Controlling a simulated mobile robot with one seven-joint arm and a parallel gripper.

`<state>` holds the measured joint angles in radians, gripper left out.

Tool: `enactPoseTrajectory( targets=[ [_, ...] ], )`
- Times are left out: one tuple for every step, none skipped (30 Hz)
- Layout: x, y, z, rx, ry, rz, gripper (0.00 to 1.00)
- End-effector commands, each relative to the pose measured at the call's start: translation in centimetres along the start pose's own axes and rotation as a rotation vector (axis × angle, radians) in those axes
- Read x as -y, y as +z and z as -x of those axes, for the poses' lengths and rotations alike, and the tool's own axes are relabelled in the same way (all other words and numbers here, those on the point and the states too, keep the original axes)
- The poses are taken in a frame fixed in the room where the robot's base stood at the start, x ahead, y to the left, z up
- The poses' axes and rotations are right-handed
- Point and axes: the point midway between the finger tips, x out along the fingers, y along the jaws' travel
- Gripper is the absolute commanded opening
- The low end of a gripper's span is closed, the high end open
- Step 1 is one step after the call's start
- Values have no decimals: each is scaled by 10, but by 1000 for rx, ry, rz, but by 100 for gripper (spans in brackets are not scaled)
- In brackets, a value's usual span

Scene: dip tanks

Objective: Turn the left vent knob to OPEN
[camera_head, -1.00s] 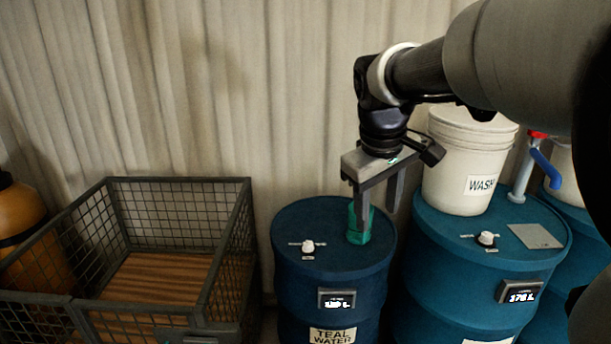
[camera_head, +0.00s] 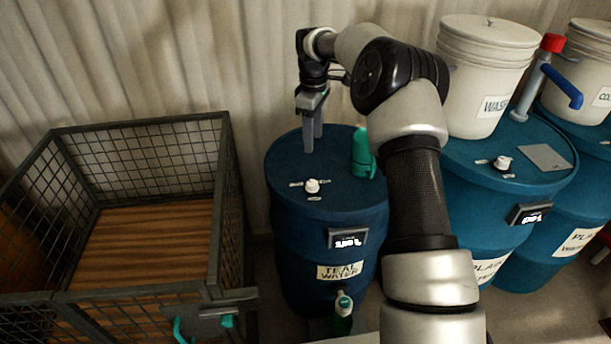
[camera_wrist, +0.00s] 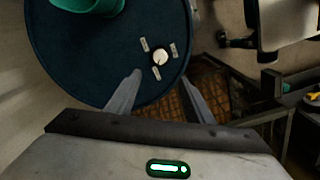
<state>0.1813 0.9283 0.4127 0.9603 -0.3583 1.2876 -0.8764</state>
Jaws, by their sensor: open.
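The left vent knob (camera_head: 312,186) is a small white knob on the lid of the left blue drum (camera_head: 285,165), labelled TEAL WATER. Small label plates stand around it, too small to read. The knob also shows in the wrist view (camera_wrist: 159,57), just beyond the fingertips and roughly centred between them. My gripper (camera_head: 313,144) points down above the rear of the lid, behind the knob in the head view. Its two fingers are apart and empty, also in the wrist view (camera_wrist: 160,76). No contact with the knob shows.
A green bottle-like object (camera_head: 362,152) stands on the same lid, right of the knob. A wire-mesh crate (camera_head: 222,170) is at left. The middle drum (camera_head: 470,170) has its own vent knob (camera_head: 503,162) and a white WASH bucket (camera_head: 487,75). My arm covers part of the drums.

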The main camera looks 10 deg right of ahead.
Motion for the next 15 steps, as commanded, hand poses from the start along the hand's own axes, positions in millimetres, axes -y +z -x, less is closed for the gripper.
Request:
enactPoseTrajectory(
  targets=[
    [0, 0, -5, 1, -2, 0, 48],
    [0, 0, -8, 1, -2, 0, 48],
    [0, 1, -14, 2, -3, 0, 48],
    [0, 1, -18, 2, -3, 0, 48],
    [0, 1, -24, 2, -3, 0, 48],
    [1, 1, -32, 3, -4, 1, 48],
    [1, 1, -38, 2, -4, 1, 48],
    [1, 1, -45, 2, -4, 0, 48],
    [1, 1, -53, 2, -4, 0, 48],
    [1, 1, -60, 1, -4, 0, 48],
    [1, 1, -67, 2, -5, 0, 48],
    [1, 1, -76, 2, -4, 0, 48],
    [1, 1, -82, 2, -4, 0, 48],
    [1, 1, -89, 1, -4, 0, 48],
    [1, 0, -97, 1, -4, -1, 48]
  ],
)
